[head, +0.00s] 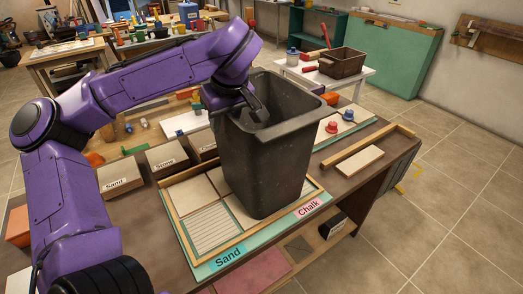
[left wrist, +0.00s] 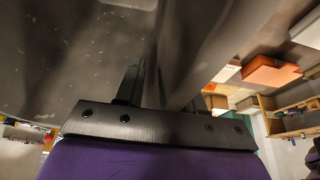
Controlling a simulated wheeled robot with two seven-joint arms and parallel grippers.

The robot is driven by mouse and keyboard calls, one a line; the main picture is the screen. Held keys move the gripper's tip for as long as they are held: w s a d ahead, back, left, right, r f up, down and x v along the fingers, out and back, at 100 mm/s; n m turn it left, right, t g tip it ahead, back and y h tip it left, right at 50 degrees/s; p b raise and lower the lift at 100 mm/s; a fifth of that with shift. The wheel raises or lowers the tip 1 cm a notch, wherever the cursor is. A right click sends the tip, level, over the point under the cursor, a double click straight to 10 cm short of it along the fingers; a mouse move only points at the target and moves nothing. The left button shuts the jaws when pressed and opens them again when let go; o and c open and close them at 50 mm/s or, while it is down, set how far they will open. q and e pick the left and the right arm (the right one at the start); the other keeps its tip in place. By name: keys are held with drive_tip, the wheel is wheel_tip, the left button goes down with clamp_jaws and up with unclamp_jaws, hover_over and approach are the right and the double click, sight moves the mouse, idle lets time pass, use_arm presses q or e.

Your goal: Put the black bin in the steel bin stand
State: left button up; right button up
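The black bin (head: 264,160) is upright, tapered and open at the top, above the tray on the worktable. I cannot tell if its base touches the tray. My left gripper (head: 256,108) reaches over the bin's left rim, with a finger showing inside. In the left wrist view the fingers (left wrist: 155,88) close around the bin's wall (left wrist: 65,50); the fingertips are hidden. No steel bin stand can be made out. My right gripper is not in view.
The wooden-framed tray (head: 207,225) carries "Sand" and "Chalk" labels. Labelled boxes (head: 119,178) stand at left. Red-knobbed pieces (head: 340,119) and a wooden strip (head: 369,147) lie at right. A small white table (head: 350,76) holds a brown crate (head: 342,62). Tiled floor (head: 460,185) at right is mostly clear.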

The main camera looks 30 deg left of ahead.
use_arm(q)
drive_tip(key=shift+f, duration=0.2)
clamp_jaws()
drive_tip(key=shift+s, duration=0.1)
idle(1.5)
